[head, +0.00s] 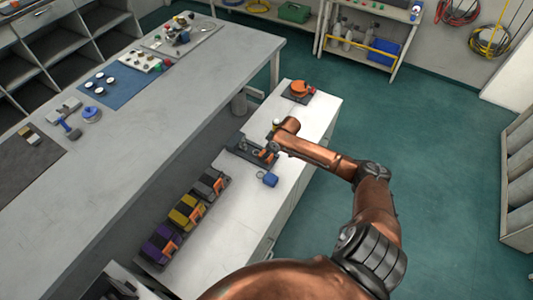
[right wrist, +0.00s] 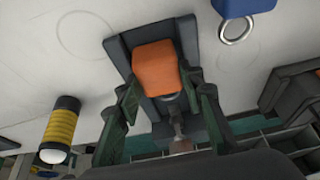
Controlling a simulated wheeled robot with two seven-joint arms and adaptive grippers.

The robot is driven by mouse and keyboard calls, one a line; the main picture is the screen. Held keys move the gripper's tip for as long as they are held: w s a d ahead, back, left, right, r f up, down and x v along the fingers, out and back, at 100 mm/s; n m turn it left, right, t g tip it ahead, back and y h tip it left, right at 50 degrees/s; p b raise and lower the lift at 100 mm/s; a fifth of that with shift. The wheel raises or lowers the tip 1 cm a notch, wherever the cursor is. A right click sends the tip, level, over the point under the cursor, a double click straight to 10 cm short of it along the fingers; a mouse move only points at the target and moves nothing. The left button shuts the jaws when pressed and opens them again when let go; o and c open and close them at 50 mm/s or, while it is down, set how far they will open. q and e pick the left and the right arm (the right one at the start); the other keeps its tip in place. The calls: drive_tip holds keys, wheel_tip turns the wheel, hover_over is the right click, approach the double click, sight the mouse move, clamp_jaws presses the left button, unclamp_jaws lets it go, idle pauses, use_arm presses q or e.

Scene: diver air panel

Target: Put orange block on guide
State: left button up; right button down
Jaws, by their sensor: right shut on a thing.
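The orange block (right wrist: 155,68) is between the two fingers of my right gripper (right wrist: 160,98), which is shut on it. Behind the block in the right wrist view is a dark guide (right wrist: 121,50) with raised sides; the block lies over its middle. I cannot tell whether the block rests on the guide or is held just above it. In the head view the dark guide (head: 238,151) is on the white bench, with my right gripper (head: 267,152) over its right part; the block is mostly hidden there. My left gripper is not in view.
A blue block with a ring (head: 269,179) lies close to the guide. Grey, yellow (head: 184,213) and purple (head: 160,244) blocks on dark bases line the near bench. An orange disc (head: 300,88) is at the far end.

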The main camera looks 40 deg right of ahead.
drive_tip(key=shift+w+r, duration=0.15)
drive_tip(key=c, duration=1.3)
unclamp_jaws()
drive_tip(key=shift+s, duration=0.2)
use_arm(q)
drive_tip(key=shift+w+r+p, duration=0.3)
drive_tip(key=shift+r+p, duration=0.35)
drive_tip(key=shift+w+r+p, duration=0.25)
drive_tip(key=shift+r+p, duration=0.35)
drive_tip(key=shift+p, duration=0.05)
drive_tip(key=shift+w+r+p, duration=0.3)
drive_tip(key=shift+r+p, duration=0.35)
use_arm(e)
drive_tip(key=v, duration=1.2)
